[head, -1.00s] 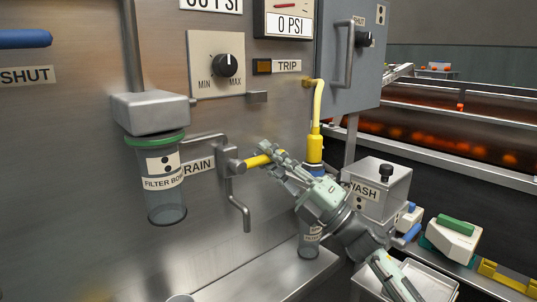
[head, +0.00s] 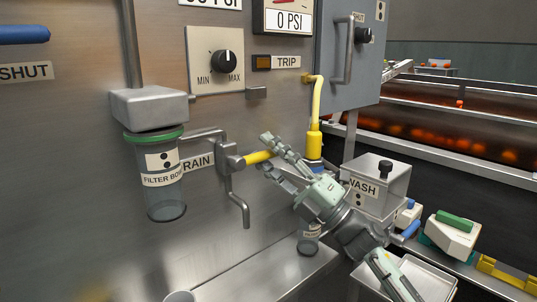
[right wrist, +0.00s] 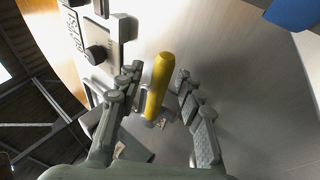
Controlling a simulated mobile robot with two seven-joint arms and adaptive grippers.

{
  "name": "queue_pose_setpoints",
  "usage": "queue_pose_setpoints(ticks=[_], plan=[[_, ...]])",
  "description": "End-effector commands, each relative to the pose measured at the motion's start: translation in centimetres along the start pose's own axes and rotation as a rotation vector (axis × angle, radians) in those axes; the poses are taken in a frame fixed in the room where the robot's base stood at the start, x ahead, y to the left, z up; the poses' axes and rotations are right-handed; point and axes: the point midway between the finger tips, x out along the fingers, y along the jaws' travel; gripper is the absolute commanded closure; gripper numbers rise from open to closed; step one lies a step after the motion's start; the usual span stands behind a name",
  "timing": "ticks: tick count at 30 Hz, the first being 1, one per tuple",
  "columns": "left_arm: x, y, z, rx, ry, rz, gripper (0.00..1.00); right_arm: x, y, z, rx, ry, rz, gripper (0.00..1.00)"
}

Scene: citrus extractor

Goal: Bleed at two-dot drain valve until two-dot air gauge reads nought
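The drain valve's yellow handle (head: 258,157) points right, roughly level, from a grey valve body (head: 231,163) beside a partly hidden "DRAIN" label (head: 199,163). The clear filter bowl (head: 165,195) with a green collar and a two-dot label hangs left of it. The gauge (head: 289,20) above reads "0 PSI"; its top is cut off. My right gripper (head: 267,152) is open, its fingers spread either side of the handle's end. In the right wrist view the yellow handle (right wrist: 159,85) stands between the spread fingers (right wrist: 157,76), with gaps on both sides. My left gripper is not in view.
A bent outlet pipe (head: 240,203) hangs below the valve. A yellow hose (head: 317,103) runs down behind my right gripper. A grey cabinet (head: 345,60) and a "WASH" box (head: 377,187) stand to the right. A MIN/MAX knob (head: 224,62) sits above.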

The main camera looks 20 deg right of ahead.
Motion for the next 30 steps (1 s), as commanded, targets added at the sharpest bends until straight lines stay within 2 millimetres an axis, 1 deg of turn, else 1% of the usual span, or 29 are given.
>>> queue_pose_setpoints(ticks=[2, 5, 15, 18, 21, 24, 30], plan=[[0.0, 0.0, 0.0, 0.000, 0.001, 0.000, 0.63, -0.4, 0.0, 0.0, 0.000, -0.001, -0.001, 0.63], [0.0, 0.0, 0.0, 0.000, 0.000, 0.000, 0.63, -1.6, -0.1, 0.0, 0.002, -0.002, -0.003, 0.63], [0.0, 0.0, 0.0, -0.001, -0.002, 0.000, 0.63, -8.7, -0.1, 0.0, 0.004, -0.003, -0.003, 0.63], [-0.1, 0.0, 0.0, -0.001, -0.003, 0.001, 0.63, -10.3, -0.1, 0.0, 0.002, -0.003, -0.003, 0.63], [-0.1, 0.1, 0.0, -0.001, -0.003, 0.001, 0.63, -11.3, -0.1, 0.0, 0.002, -0.002, -0.001, 0.63], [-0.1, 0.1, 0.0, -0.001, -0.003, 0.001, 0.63, -11.9, 0.0, 0.0, 0.001, -0.001, -0.001, 0.63], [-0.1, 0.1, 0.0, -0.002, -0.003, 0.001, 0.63, -12.0, 0.0, 0.0, 0.000, 0.000, 0.000, 0.63]])
